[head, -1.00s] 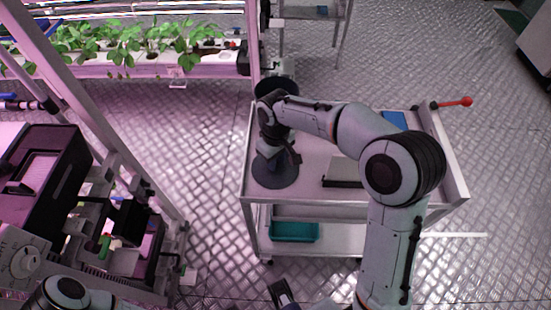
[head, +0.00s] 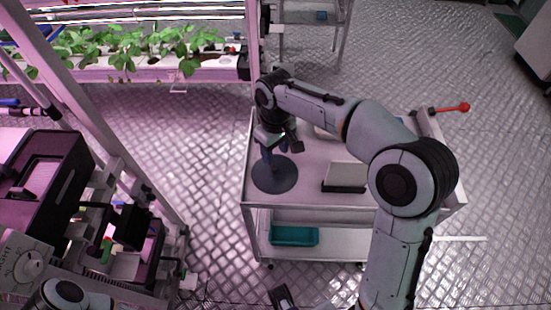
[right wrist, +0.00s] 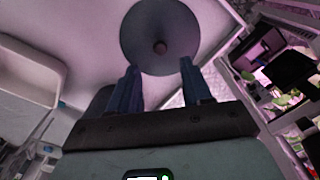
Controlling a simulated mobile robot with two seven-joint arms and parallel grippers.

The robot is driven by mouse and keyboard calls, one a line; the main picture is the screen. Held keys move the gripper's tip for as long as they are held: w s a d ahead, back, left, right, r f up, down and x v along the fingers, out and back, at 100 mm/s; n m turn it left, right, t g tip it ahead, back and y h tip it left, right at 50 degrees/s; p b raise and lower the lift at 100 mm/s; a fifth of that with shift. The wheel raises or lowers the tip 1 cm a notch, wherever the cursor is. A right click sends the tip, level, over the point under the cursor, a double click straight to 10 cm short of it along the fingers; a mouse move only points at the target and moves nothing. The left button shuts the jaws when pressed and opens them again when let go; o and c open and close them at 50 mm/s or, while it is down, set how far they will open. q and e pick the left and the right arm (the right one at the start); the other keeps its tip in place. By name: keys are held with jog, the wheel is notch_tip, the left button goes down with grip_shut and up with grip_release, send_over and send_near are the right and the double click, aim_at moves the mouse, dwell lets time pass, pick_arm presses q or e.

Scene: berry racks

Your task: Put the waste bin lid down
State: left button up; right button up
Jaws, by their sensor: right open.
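The waste bin lid (head: 274,176) is a dark grey round disc. It lies flat on the top of the cart, near its front left corner. It also shows in the right wrist view (right wrist: 160,38), with a small brownish knob in its middle. My right gripper (head: 268,158) is open and empty just above the lid, its blue fingers pointing down. In the right wrist view the two fingers (right wrist: 158,68) stand wide apart, with the lid beyond their tips and the knob clear of them. My left gripper cannot be made out.
The cart (head: 309,176) also carries a flat grey box (head: 345,176), right of the lid. A teal tray (head: 294,236) sits on its lower shelf. A red-tipped handle (head: 464,107) sticks out at the back right. A plant rack (head: 150,72) stands at the back left.

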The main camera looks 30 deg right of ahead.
notch_tip(320, 180, up, 5)
jog(key=shift+f+p, duration=0.1)
jog(key=shift+p, duration=0.2)
dwell(0.4)
